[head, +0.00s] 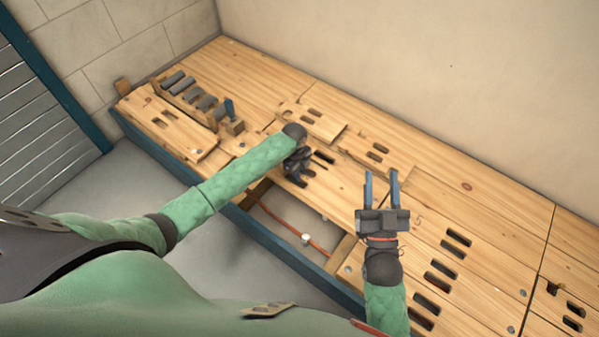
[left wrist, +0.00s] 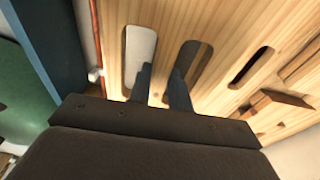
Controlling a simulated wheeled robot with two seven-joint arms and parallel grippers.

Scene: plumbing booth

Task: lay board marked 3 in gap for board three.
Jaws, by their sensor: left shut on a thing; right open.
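My left gripper (head: 298,180) is shut on a slotted wooden board (head: 330,185) at the far side of the floor gap. In the left wrist view its fingers (left wrist: 163,85) grip the wood between two long slots of this board (left wrist: 215,35). No number on it is readable, so I cannot tell if it is board 3. An open gap (head: 285,222) shows below and right of the gripper, with a reddish pipe (head: 275,217) and a white fitting inside. My right gripper (head: 381,178) is open and empty, above the boards right of the gap.
Two slotted blocks (head: 318,122) and (head: 377,152) lie on the deck towards the wall. A rack of grey cylinders (head: 190,92) stands at the back left. The deck marked 5 (head: 430,222) has several slots. A blue edge beam (head: 275,245) runs along the near side.

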